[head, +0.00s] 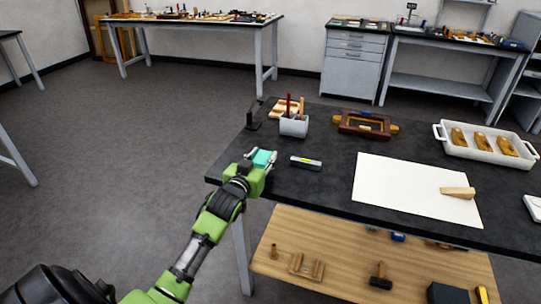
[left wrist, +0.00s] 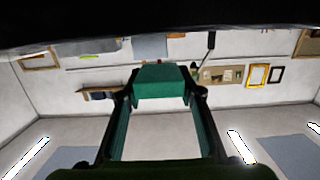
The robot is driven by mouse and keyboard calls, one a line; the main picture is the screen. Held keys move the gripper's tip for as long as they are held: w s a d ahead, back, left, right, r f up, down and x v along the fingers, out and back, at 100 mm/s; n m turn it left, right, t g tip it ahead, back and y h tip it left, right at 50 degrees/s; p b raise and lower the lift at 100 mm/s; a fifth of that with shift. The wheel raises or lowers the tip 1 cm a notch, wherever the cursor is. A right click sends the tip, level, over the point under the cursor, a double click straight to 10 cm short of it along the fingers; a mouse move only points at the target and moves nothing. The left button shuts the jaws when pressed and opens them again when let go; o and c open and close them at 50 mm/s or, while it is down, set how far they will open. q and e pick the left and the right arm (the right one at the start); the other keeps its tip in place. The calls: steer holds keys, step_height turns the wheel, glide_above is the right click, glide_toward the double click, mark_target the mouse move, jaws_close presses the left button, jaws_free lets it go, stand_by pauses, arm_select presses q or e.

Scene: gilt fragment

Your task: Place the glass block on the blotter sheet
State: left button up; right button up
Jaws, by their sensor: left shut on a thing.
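The glass block (head: 264,158) is teal and sits between the fingers of my left gripper (head: 261,160), which is shut on it. The block and gripper show over the left end of the dark worktable; I cannot tell if the block touches the top. In the left wrist view the block (left wrist: 160,82) is between the two fingertips of the left gripper (left wrist: 160,90). The blotter sheet (head: 390,185) is a white sheet lying flat on the table, to the right of the block and apart from it. My right gripper is not in view.
A wooden wedge (head: 458,193) lies on the sheet's right part. A small level (head: 305,163) lies between block and sheet. Behind stand a tool cup (head: 294,127) and a wooden frame (head: 365,124). A white tray (head: 470,151) with wooden pieces is at the right.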

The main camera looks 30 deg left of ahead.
mark_target(270, 154)
arm_select(q)
steer(key=w+f, duration=0.1)
steer(key=w, duration=0.1)
steer(key=w+a+f, duration=0.1)
steer(key=w, duration=0.1)
steer(key=w+f, duration=0.1)
steer(key=shift+w+a+f, duration=0.1)
steer(key=shift+w+a, duration=0.1)
steer(key=shift+w, duration=0.2)
steer(key=shift+w+a+f, duration=0.1)
steer(key=shift+w+f, duration=0.2)
steer(key=shift+w, duration=0.2)
steer(key=shift+f, duration=0.2)
steer(key=o, duration=1.2)
